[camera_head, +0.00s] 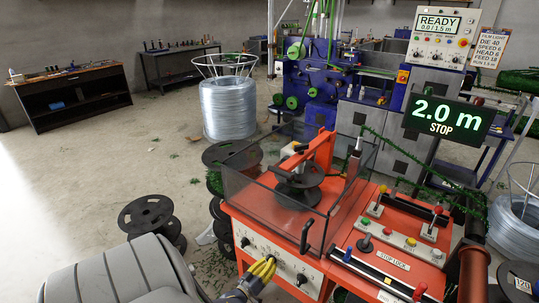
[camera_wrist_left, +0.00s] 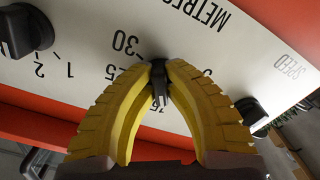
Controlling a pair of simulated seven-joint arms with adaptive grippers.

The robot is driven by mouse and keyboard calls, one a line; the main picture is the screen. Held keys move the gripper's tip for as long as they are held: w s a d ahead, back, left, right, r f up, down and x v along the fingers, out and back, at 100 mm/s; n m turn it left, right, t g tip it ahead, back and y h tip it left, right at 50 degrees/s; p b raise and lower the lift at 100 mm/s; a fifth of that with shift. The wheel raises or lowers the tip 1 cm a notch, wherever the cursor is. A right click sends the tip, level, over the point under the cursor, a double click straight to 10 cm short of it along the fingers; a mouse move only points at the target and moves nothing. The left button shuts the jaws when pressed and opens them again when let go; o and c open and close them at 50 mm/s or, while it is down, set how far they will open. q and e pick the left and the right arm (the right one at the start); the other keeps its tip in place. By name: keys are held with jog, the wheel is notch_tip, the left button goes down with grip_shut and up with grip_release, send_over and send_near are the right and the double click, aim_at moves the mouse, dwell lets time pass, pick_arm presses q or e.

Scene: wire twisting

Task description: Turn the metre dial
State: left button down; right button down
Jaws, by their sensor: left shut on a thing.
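The metre dial (camera_wrist_left: 158,86) is a small black knob on a white panel printed "METRES", seen upside down in the left wrist view. Numbers such as 30 and 25 stand around it. My left gripper (camera_wrist_left: 160,68) has its yellow ribbed fingers closed on the knob, one on each side. In the head view my left gripper (camera_head: 263,268) is at the front panel (camera_head: 282,262) of the orange machine, and its fingers hide the knob. A large display (camera_head: 446,116) reads "2.0 m" and "STOP". My right gripper is not in view.
Other black knobs flank the dial: one at left (camera_wrist_left: 24,30) near 1 and 2, one at right (camera_wrist_left: 250,112) near "SPEED". A clear guard box (camera_head: 265,205) with a black handle (camera_head: 306,236) stands above the panel. Black spools (camera_head: 146,215) lie on the floor at left.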

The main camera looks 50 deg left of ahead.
pick_arm(q)
jog(key=shift+m, duration=0.6)
jog(key=c, duration=1.4)
grip_release()
jog(key=shift+c, duration=0.2)
jog(key=v, duration=1.2)
